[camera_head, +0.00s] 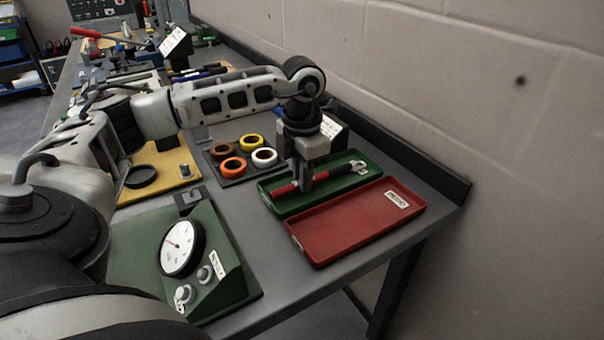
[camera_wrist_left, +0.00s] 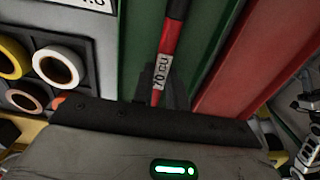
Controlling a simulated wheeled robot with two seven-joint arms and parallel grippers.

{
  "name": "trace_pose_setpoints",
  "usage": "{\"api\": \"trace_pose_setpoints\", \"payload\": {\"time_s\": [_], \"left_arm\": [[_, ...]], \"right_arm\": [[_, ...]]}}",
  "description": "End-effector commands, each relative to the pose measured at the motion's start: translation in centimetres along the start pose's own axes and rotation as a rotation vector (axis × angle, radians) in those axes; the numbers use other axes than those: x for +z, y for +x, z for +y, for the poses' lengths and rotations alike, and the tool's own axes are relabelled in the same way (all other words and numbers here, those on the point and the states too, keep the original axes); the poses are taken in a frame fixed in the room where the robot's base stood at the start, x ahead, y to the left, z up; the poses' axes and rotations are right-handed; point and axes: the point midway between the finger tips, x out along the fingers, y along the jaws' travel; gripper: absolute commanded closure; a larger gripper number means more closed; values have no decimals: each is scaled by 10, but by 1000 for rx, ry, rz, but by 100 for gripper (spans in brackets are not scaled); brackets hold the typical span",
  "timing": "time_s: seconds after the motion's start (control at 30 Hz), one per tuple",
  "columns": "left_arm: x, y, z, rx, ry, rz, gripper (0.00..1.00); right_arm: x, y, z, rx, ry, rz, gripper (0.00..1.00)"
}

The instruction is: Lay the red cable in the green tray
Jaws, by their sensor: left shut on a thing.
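The green tray (camera_head: 277,207) lies near the wall side of the bench; its green floor and side also show in the left wrist view (camera_wrist_left: 138,45). My left gripper (camera_head: 304,186) points down over the tray and is shut on the red cable (camera_head: 284,190). The cable is a short straight piece with a red part, a dark part and a metal end at the right, lying along the tray's length. In the left wrist view the cable (camera_wrist_left: 169,38) carries a white label reading "70 cu". I cannot tell whether it touches the tray floor. My right gripper is not in view.
A red tray (camera_head: 345,224) sits right beside the green one, empty. A dark mat with several tape rolls (camera_head: 264,157) lies to the left. A green gauge box (camera_head: 222,250) stands nearer. The block wall (camera_head: 440,90) runs along the right.

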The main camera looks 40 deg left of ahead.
Motion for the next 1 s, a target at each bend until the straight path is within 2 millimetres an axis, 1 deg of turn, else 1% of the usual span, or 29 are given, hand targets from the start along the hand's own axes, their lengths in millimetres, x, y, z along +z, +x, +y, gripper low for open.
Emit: {"api": "trace_pose_setpoints", "payload": {"time_s": [0.5,0.53,0.6,0.87,1.0], "left_arm": [[0,4,0,0,0,-2,100],[0,4,0,0,0,-2,77],[0,4,0,0,0,-2,60],[0,4,0,0,0,0,60],[0,-1,0,0,0,0,60]], "right_arm": [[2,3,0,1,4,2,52],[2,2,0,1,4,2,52],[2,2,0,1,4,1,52],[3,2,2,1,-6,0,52],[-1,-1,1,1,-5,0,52]]}}
